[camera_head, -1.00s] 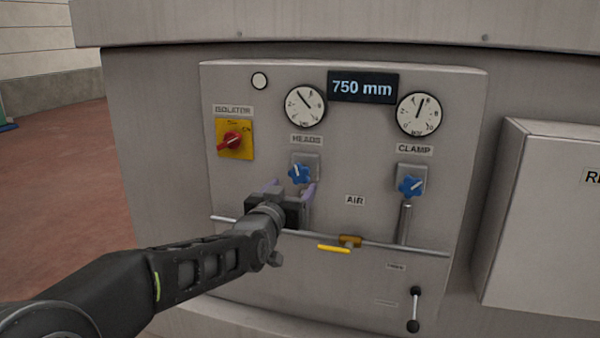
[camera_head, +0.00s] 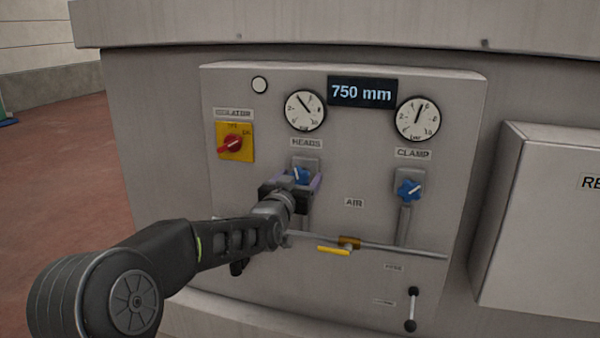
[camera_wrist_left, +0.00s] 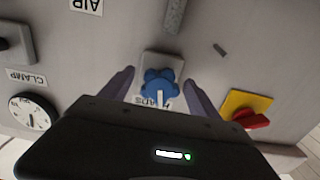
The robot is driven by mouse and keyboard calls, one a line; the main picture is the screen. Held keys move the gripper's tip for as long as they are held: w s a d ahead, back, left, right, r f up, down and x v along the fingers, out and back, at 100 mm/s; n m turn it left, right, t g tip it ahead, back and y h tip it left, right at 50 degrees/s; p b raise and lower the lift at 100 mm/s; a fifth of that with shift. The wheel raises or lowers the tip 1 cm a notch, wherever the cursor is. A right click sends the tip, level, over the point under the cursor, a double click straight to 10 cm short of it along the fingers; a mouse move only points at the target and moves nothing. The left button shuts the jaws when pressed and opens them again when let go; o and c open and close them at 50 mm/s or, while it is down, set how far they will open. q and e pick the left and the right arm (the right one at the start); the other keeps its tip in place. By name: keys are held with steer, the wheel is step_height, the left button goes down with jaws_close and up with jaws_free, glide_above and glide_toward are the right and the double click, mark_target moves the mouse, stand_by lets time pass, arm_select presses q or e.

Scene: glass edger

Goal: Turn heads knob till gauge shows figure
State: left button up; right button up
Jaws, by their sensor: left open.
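The blue heads knob (camera_head: 301,175) sits under the HEADS label, partly hidden by my left gripper (camera_head: 293,184). In the left wrist view the knob (camera_wrist_left: 159,85) shows with a white pointer line, between the two spread fingers of my left gripper (camera_wrist_left: 160,90). Gaps show on both sides of it, so the gripper is open around the knob. The heads gauge (camera_head: 305,110) is above the label. Its dark needle points to the upper left; its figures are too small to read surely. My right gripper is not in view.
The blue clamp knob (camera_head: 409,190) and clamp gauge (camera_head: 418,118) are to the right. The red isolator switch (camera_head: 232,144) is to the left. A pipe with a yellow-handled valve (camera_head: 335,250) runs below. A display (camera_head: 362,90) reads 750 mm.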

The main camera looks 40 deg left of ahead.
arm_select(q)
steer(key=shift+w+a, duration=0.15)
steer(key=shift+w, duration=0.25)
steer(key=shift+c, duration=0.3)
steer(key=c, duration=1.3)
